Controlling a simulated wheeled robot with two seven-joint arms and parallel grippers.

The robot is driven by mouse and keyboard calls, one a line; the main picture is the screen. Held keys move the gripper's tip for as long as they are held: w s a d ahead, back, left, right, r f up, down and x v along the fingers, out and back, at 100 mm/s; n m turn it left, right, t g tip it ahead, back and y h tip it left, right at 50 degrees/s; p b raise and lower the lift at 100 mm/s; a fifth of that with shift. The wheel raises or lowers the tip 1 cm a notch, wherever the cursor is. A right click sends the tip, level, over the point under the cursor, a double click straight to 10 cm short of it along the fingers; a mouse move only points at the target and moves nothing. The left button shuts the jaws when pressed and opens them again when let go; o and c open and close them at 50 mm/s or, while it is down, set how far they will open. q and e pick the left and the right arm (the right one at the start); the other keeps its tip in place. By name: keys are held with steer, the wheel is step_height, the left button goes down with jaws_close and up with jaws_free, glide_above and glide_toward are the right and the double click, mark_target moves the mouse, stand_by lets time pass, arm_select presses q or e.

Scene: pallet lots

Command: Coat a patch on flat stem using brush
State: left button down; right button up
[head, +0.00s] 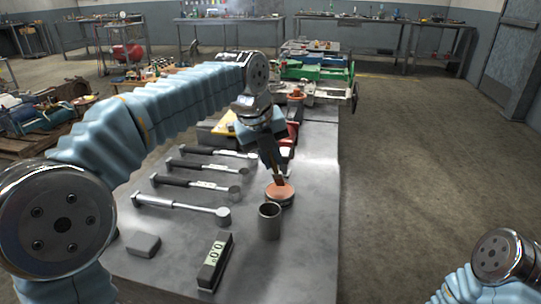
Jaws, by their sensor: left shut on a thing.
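My left gripper (273,160) reaches over the right side of the grey metal table, pointing down. It is shut on a thin brown brush (279,178). The brush's lower end is at a round orange-topped dish (283,195); I cannot tell whether it touches the orange surface. A grey metal cup (269,224) stands just in front of the dish. I cannot clearly pick out the flat stem. Of my right arm only a joint shows at the lower right corner; its gripper is out of view.
Three long-handled tools with round metal heads, the nearest one (181,206) included, lie on the left of the table (170,268). A grey block (143,245) and a black gauge reading 0.0 (213,264) lie in front. Open floor (420,170) is on the right.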

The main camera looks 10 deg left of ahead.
arm_select(q)
step_height(320, 180, up, 4)
steer(key=shift+f+p, duration=0.1)
steer(key=shift+p, duration=1.1)
steer(key=shift+r, duration=1)
